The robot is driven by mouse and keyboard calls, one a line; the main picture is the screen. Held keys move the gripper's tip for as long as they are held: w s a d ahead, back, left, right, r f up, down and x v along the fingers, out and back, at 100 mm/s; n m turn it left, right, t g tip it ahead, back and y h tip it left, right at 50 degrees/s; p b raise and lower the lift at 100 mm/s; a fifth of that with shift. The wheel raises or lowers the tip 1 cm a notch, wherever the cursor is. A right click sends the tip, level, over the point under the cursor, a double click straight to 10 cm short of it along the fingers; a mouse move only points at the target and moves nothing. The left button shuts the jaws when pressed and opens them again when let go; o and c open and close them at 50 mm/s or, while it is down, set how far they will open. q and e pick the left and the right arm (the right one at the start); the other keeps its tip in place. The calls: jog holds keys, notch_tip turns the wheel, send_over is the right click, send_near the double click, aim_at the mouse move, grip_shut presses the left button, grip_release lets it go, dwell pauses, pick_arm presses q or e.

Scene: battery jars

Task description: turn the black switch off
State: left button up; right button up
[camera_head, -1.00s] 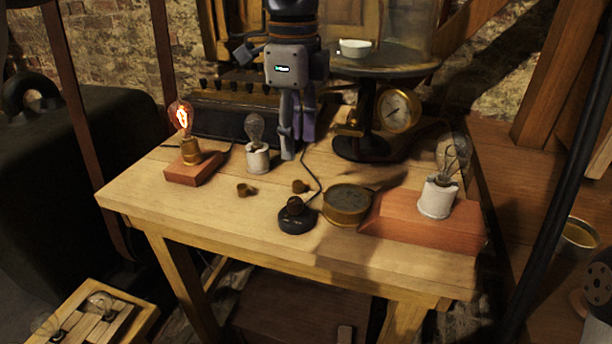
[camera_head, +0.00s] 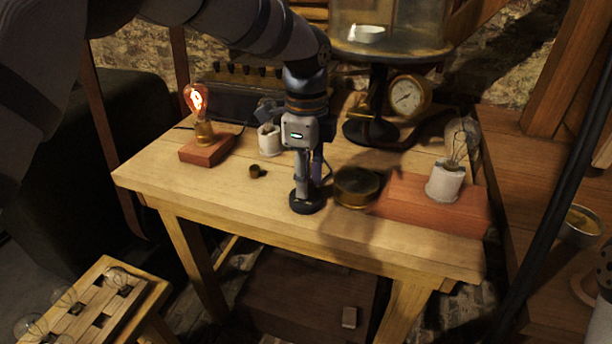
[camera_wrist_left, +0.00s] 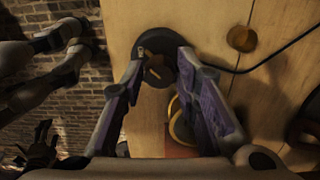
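The black switch (camera_head: 308,204) is a round black base with a small knob, near the front middle of the wooden table. In the left wrist view the switch (camera_wrist_left: 152,42) shows its knob (camera_wrist_left: 158,70) between my fingers. My left gripper (camera_head: 306,188) points down over it, hiding the knob in the head view. In the wrist view the left gripper (camera_wrist_left: 160,58) is open, one finger on each side of the knob; I cannot tell whether they touch it. The bulb (camera_head: 196,100) at the left of the table glows orange.
A round brass-rimmed instrument (camera_head: 357,188) sits close right of the switch. A red board with a white-socketed bulb (camera_head: 445,182) is further right. A white socket (camera_head: 270,140) and a small brown cap (camera_head: 257,171) are on the left.

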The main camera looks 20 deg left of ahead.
pick_arm(q)
grip_shut()
jog(key=n, duration=0.3)
jog(key=shift+r+n+p, duration=0.1)
jog(key=shift+n+p, duration=0.3)
jog(key=n, duration=0.4)
jog(key=shift+n, duration=0.3)
jog(key=n, duration=0.4)
jog(key=shift+p, duration=0.35)
jog(key=shift+n, duration=2.7)
pick_arm(e)
jog(key=shift+w+r+t, duration=0.4)
jog(key=shift+w+r, duration=0.6)
jog(key=shift+w, duration=0.05)
